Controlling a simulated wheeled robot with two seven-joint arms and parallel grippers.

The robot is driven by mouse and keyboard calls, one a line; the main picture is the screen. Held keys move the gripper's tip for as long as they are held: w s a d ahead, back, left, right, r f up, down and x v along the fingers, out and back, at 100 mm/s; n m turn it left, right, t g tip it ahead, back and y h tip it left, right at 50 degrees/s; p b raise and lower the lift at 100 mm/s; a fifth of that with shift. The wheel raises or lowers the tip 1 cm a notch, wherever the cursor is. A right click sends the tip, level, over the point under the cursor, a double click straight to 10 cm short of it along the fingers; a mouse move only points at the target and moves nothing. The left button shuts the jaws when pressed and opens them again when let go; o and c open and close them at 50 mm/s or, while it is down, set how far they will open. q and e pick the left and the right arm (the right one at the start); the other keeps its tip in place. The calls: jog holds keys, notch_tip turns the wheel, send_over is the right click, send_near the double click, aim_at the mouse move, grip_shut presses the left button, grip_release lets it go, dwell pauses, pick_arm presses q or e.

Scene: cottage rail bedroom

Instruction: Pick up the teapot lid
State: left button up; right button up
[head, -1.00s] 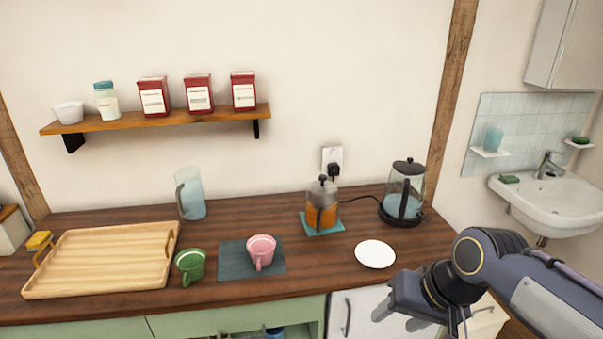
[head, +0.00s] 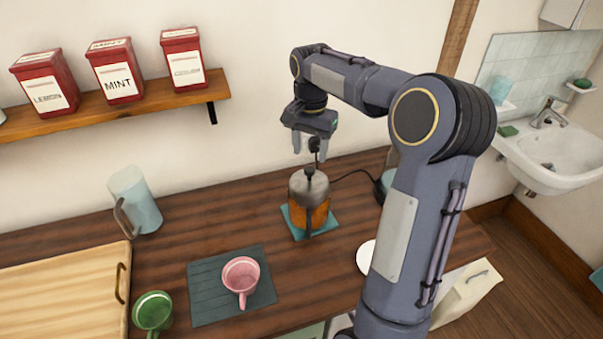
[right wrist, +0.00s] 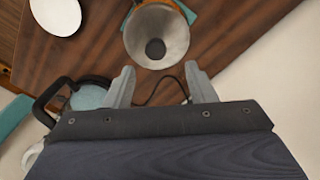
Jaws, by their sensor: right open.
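The teapot (head: 308,212) holds amber liquid and stands on a teal mat (head: 330,222) on the wooden counter. Its grey metal lid (head: 298,184) with a dark knob is seated on top. In the right wrist view the lid (right wrist: 172,38) shows from above, with the dark knob near its middle. My right gripper (head: 309,152) points down above and just behind the lid in the head view. It is open and empty. In the right wrist view its fingertips (right wrist: 160,72) are apart, and the lid lies just beyond them, not between them. My left gripper is not in view.
A pink cup (head: 241,272) on a dark mat (head: 205,300), a green cup (head: 152,311), a wooden tray (head: 60,290) and a glass pitcher (head: 138,200) stand to the left. A white plate (head: 366,258) and kettle (head: 389,180) are right, partly hidden by my arm.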

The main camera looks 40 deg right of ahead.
aim_at(310, 169)
jog(key=f, duration=0.4)
jog(key=f+p, duration=0.1)
jog(key=f, duration=0.1)
jog(key=shift+s+a+f, duration=0.15)
jog(key=shift+s+a, duration=0.15)
jog(key=shift+s, duration=0.1)
jog(key=shift+c, duration=0.2)
grip_shut()
